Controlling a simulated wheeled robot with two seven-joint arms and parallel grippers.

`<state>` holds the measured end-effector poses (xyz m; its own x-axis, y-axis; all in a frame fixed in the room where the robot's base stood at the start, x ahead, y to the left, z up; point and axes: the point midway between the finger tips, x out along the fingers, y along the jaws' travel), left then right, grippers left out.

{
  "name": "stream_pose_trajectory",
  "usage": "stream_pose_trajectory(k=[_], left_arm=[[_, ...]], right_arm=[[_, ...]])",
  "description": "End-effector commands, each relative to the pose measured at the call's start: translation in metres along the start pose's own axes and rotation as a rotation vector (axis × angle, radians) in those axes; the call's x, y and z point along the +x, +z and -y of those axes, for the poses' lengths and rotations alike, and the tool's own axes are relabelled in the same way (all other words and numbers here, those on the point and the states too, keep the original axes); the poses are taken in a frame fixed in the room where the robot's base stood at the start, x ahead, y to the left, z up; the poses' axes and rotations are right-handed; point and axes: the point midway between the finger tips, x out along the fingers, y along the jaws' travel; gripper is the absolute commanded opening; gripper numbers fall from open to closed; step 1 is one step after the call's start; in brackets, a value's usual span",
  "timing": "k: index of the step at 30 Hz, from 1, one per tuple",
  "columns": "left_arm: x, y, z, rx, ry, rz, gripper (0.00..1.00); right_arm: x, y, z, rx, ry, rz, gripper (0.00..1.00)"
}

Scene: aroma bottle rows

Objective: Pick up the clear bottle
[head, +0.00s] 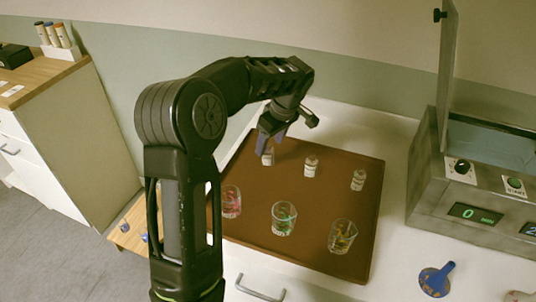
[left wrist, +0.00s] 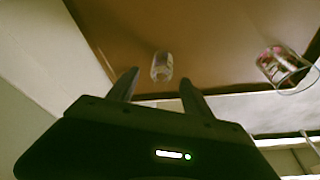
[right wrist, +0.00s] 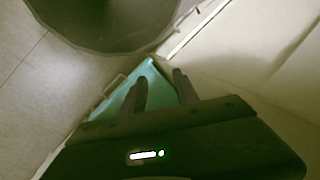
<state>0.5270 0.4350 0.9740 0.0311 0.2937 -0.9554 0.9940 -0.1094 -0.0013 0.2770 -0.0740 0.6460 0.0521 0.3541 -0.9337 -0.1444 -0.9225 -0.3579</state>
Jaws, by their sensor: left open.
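A small clear bottle with a pale label (head: 268,157) stands at the back left of the brown tray (head: 255,238). My left gripper (head: 275,132) is open above it, partly covering its top in the head view. In the left wrist view the bottle (left wrist: 162,68) shows just beyond and between the open fingertips (left wrist: 158,80), with nothing held. Two similar small bottles, a middle one (head: 311,166) and a right one (head: 358,180), stand in the same row. My right gripper (right wrist: 160,82) shows only in the right wrist view, its fingers apart and empty.
A front row of glasses holds pink (head: 231,203), green (head: 284,218) and orange-yellow (head: 342,237) contents. The pink glass also shows in the left wrist view (left wrist: 284,68). A grey machine (head: 425,195) stands right of the tray. A blue object (head: 436,280) lies at the front right.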

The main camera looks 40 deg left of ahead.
Motion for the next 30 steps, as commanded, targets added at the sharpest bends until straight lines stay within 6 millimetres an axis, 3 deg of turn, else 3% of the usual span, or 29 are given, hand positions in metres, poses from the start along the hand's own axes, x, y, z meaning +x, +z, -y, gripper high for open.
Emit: stream_pose_trajectory(k=[10, 21, 30], left_arm=[[0.004, -0.001, 0.000, 0.000, 0.000, 0.000, 0.58], [0.050, -0.002, 0.002, 0.001, 0.000, 0.002, 0.58], [0.052, -0.002, 0.002, 0.000, 0.001, 0.000, 0.58]], right_arm=[[-0.002, 0.000, 0.001, 0.000, 0.001, 0.001, 0.36], [-0.016, 0.002, 0.005, 0.004, 0.006, 0.005, 0.36], [-0.015, 0.002, 0.004, 0.004, 0.006, 0.005, 0.36]])
